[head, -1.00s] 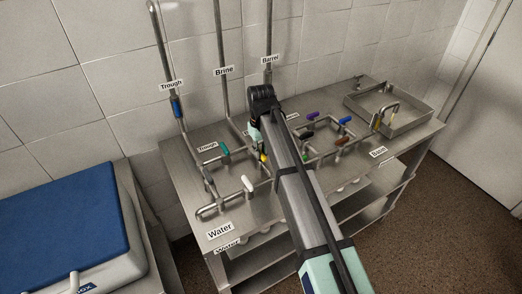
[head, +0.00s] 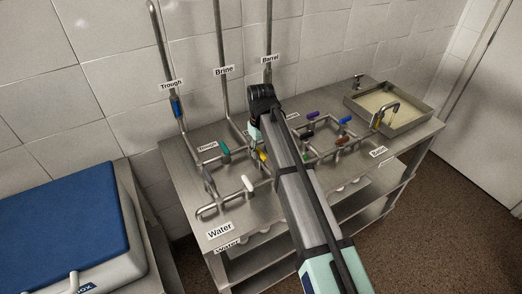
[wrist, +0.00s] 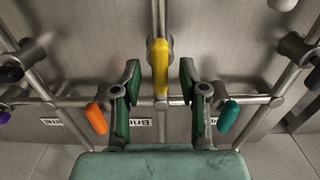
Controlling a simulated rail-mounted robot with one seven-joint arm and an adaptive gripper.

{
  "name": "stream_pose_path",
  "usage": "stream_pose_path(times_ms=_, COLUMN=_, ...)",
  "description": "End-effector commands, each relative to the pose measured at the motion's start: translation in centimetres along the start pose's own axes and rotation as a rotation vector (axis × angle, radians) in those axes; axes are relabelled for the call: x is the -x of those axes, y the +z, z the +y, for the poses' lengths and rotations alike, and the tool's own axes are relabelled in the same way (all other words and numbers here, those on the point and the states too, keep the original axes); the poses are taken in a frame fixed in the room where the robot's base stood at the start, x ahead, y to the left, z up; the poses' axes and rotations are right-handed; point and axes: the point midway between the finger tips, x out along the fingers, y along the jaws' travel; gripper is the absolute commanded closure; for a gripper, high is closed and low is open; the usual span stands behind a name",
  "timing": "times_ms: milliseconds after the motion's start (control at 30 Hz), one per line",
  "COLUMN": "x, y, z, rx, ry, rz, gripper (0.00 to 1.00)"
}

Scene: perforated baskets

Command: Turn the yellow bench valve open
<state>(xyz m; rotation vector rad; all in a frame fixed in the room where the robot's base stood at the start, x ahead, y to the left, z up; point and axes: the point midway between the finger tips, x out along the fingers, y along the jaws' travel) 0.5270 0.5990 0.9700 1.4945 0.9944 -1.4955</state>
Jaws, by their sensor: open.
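The yellow bench valve has a yellow lever handle (wrist: 160,65), seen in the wrist view lying in line with the pipe that runs down the picture. My gripper (wrist: 160,78) is open, with one finger on each side of the handle and a visible gap on both sides. In the head view the yellow handle (head: 263,157) shows just left of my arm, on the steel bench (head: 190,160). My fingers are mostly hidden behind my arm there.
An orange handle (wrist: 97,118) and a teal handle (wrist: 228,116) sit close outside my fingers. A white handle (head: 248,183), blue handle (head: 345,121) and purple handle (head: 313,114) stand on the bench pipes. The basin (head: 425,112) at right holds pale yellowish liquid.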

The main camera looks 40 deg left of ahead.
Motion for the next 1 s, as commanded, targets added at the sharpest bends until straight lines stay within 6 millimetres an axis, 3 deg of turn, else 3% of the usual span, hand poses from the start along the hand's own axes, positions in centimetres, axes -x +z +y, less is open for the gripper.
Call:
stream_pose_path(times_ms=167, x=1.9, y=-0.1, z=0.0, rx=0.0, ry=0.0, rz=0.002, gripper=0.57)
stream_pose_path(times_ms=600, x=9.8, y=-0.1, z=0.0, rx=0.0, ry=0.0, rz=0.001, gripper=0.57)
stream_pose_path(times_ms=800, x=11.5, y=0.0, z=0.0, rx=0.0, ry=0.0, rz=0.0, gripper=0.57)
stream_pose_path(times_ms=1000, x=11.8, y=0.0, z=0.0, rx=0.0, ry=0.0, rz=-0.001, gripper=0.57)
